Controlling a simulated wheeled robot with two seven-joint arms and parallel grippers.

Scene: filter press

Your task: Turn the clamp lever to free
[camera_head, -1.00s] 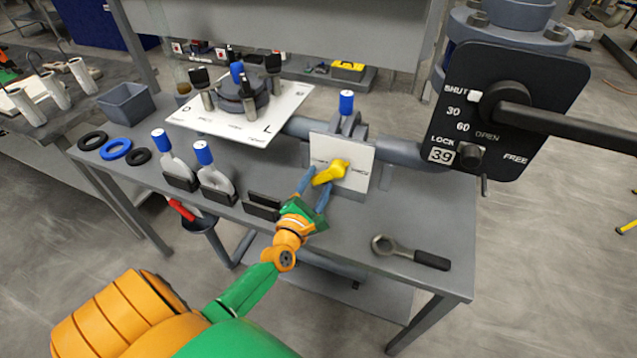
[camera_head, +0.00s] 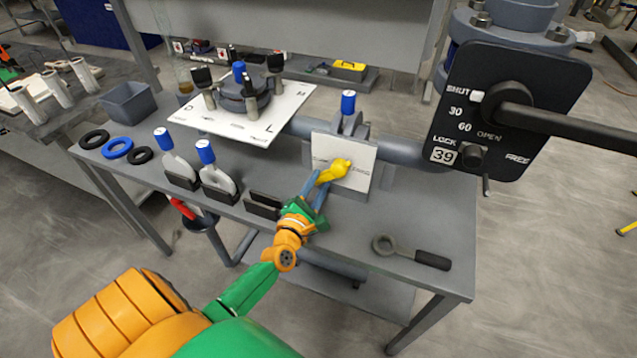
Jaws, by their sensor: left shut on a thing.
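The yellow lever (camera_head: 337,169) sits on the front of a white plate (camera_head: 357,153) with small printed words, too small to read. My left gripper (camera_head: 320,184) is shut on the lever's lower left end. At the right, a black panel (camera_head: 540,88) carries a long black handle (camera_head: 570,122) and a small dark knob (camera_head: 473,157). The knob is near the word LOCK and a tag "39"; FREE is printed at the panel's lower right. My right gripper is not in view.
A ring-headed tool (camera_head: 432,260) lies on the grey bench (camera_head: 330,245). A white board (camera_head: 205,122) with a round fitting is behind. The front right of the bench is mostly free.

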